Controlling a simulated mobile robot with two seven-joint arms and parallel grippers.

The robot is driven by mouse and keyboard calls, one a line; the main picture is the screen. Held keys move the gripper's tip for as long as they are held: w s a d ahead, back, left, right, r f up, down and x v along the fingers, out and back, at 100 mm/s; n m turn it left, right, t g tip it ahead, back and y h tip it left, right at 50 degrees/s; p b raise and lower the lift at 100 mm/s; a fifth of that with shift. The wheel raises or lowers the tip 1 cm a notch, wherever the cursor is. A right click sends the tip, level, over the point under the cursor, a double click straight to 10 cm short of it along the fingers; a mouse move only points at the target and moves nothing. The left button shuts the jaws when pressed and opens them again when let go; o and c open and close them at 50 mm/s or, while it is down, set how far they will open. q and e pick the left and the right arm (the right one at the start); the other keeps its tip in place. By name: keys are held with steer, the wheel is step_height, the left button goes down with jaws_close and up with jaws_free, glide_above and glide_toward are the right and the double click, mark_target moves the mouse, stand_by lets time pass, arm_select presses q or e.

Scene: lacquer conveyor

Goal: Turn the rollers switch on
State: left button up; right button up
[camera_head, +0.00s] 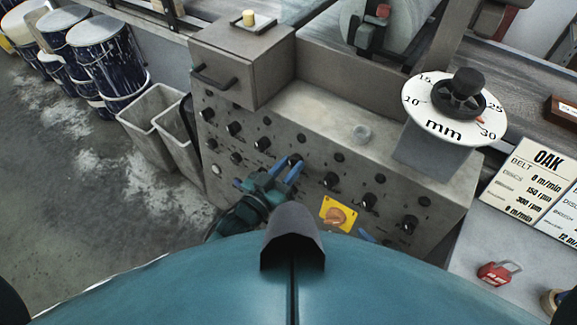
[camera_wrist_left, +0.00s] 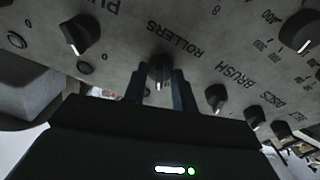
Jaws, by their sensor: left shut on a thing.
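The rollers switch (camera_wrist_left: 160,72) is a black rotary knob on the grey control panel, beside the upside-down word ROLLERS in the left wrist view. Its white mark points to the bottom of that picture. My left gripper (camera_wrist_left: 163,88) has its two blue fingers on either side of this knob and is shut on it. In the head view my left gripper (camera_head: 285,172) reaches the panel's front (camera_head: 318,150), and its fingers partly hide the knob. A blue tip of my right gripper (camera_head: 367,236) shows low by the panel; its jaws are hidden.
Similar black knobs flank it, including the brush knob (camera_wrist_left: 216,97). A yellow plate with an orange switch (camera_head: 338,214) is right of my left gripper. A mm dial (camera_head: 455,107) stands on top. Grey bins (camera_head: 160,122) are left; a red padlock (camera_head: 498,272) lies right.

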arm_select(q)
steer(key=shift+a+m+g+h+p, duration=0.1)
steer(key=shift+m+g+h+p, duration=0.4)
steer(key=shift+m, duration=2.7)
steer(key=shift+m+g+h+p, duration=0.3)
steer(key=shift+m+g+p, duration=0.4)
steer(key=shift+m, duration=2.5)
arm_select(e)
steer(key=shift+d+r, duration=0.25)
steer(key=shift+r, duration=0.25)
steer(key=shift+a, duration=0.1)
arm_select(q)
steer(key=o, duration=1)
steer(key=shift+r, duration=0.1)
steer(key=shift+c, duration=0.2)
